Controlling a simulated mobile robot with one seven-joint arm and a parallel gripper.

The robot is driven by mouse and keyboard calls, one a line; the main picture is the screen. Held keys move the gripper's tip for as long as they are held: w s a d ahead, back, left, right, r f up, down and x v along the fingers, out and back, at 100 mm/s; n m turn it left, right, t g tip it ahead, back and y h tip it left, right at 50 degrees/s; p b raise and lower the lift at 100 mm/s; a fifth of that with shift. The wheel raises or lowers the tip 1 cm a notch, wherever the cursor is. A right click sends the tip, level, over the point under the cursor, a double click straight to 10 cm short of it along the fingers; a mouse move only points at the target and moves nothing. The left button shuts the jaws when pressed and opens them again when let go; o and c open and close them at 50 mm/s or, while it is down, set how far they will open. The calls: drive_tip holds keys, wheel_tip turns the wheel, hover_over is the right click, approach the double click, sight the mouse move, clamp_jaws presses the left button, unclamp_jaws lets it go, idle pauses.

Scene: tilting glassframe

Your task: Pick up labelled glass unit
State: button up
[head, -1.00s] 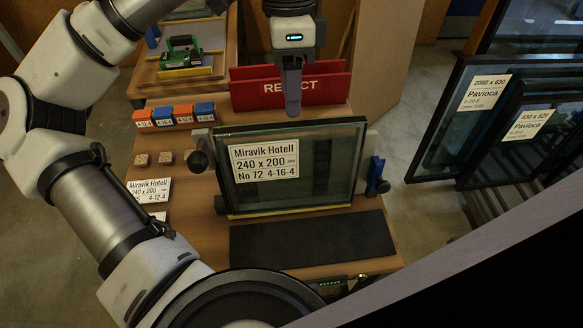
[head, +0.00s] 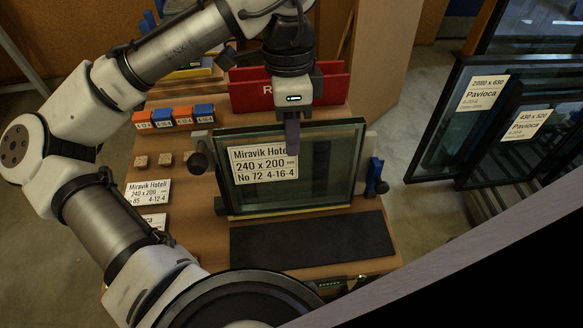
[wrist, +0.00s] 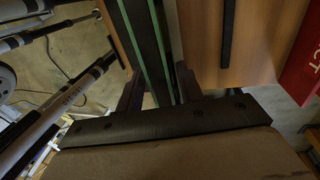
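The labelled glass unit (head: 325,165) stands upright on the bench in the head view. Its white label (head: 264,162) reads Miravik Hotell, 240 x 200 mm, No 72 4-16-4; the gripper partly covers the label's top right. My gripper (head: 292,145) points down at the unit's top edge. In the wrist view, my gripper's (wrist: 158,88) two dark fingers are apart, one on each side of the unit's green-edged top (wrist: 156,45). I cannot make out contact between the fingers and the glass.
A red reject board (head: 330,88) stands close behind the unit. Dark knobs (head: 198,163) and a blue clamp (head: 375,178) flank it. A black mat (head: 312,239) lies in front. Small wooden blocks (head: 165,159) and orange and blue blocks (head: 173,115) sit at left. Large glass panes (head: 478,130) stand at right.

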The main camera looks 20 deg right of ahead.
clamp_jaws()
drive_tip(key=shift+r, duration=0.1)
idle(1.1)
